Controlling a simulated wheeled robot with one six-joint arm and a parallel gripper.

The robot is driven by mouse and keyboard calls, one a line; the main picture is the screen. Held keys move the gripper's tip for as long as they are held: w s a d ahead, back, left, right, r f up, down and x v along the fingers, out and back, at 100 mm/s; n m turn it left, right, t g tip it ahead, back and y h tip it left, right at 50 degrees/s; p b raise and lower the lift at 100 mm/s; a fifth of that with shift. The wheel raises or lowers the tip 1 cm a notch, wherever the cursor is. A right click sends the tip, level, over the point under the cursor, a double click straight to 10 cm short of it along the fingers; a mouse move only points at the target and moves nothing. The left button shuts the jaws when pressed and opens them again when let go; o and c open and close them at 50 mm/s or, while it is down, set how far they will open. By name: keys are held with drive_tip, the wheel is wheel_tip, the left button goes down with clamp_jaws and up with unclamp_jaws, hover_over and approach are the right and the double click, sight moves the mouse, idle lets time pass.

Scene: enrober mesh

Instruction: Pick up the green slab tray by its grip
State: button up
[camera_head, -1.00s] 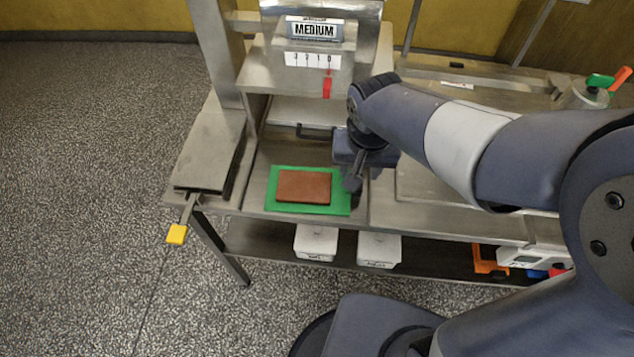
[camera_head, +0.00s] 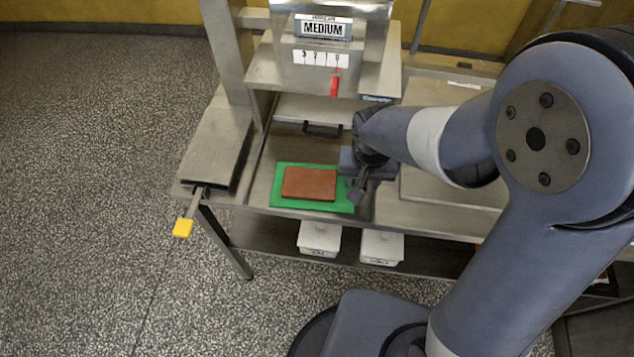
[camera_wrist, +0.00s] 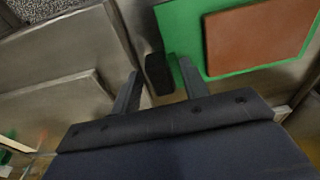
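The green slab tray (camera_head: 285,202) lies flat on the steel bench, carrying a brown slab (camera_head: 309,183). In the wrist view, the tray (camera_wrist: 182,25) is at the top right with the slab (camera_wrist: 260,37) on it. A dark block, seemingly the tray's grip (camera_wrist: 158,74), stands at its near edge. My gripper (camera_wrist: 159,70) is open, with one finger on each side of the dark block. A narrow gap shows beside the left finger; contact on the right is unclear. In the head view, my gripper (camera_head: 357,192) is at the tray's right edge and covers the grip.
A steel machine with a MEDIUM sign (camera_head: 325,27) and red pointer (camera_head: 334,86) stands behind the tray. A yellow-ended lever (camera_head: 183,228) juts out at left. Two white bins (camera_head: 319,238) (camera_head: 381,247) sit on the lower shelf.

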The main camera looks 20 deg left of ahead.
clamp_jaws()
idle(0.3)
